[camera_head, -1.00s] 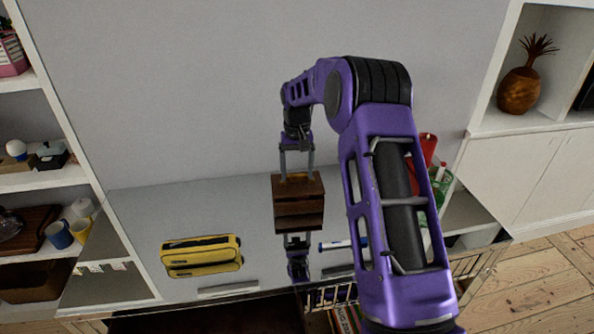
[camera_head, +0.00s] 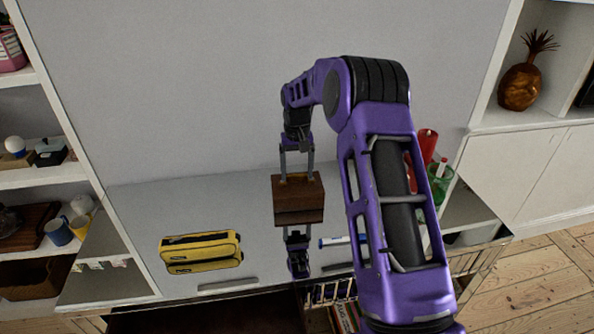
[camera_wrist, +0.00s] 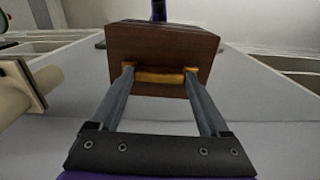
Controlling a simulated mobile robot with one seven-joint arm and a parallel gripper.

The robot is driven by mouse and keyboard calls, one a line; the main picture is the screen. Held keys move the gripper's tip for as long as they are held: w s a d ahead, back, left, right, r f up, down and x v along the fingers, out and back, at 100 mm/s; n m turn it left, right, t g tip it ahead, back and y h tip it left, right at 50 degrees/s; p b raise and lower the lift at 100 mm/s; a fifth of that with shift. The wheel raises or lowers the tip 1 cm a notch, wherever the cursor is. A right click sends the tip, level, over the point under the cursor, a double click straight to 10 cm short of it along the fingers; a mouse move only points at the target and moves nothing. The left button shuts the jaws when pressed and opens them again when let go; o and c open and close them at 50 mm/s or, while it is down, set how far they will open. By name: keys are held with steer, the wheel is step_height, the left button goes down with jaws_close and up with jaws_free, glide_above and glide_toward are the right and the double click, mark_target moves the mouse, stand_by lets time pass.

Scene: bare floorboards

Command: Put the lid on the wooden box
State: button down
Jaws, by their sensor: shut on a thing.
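The brown wooden box (camera_head: 298,204) stands on the glossy grey tabletop, below my gripper (camera_head: 297,175) in the head view. The lid (camera_head: 286,181) appears as a lighter brown top at the box, flush or nearly so; I cannot tell whether a gap is left. In the wrist view, a brown wooden face (camera_wrist: 200,50) with a yellowish wooden handle (camera_wrist: 160,77) lies ahead. My fingers (camera_wrist: 160,82) are shut on this handle, one at each end. The far sides of the box are hidden.
A yellow case (camera_head: 202,252) lies left of the box. A blue-and-white marker (camera_head: 340,240) lies to the right. A red object (camera_head: 428,146) and a green container (camera_head: 440,182) stand behind my arm. Shelves flank the table on both sides. The table mirrors the box and gripper.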

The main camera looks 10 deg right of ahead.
jaws_free()
steer(key=shift+r+p, duration=1.75)
steer(key=shift+r, duration=1.8)
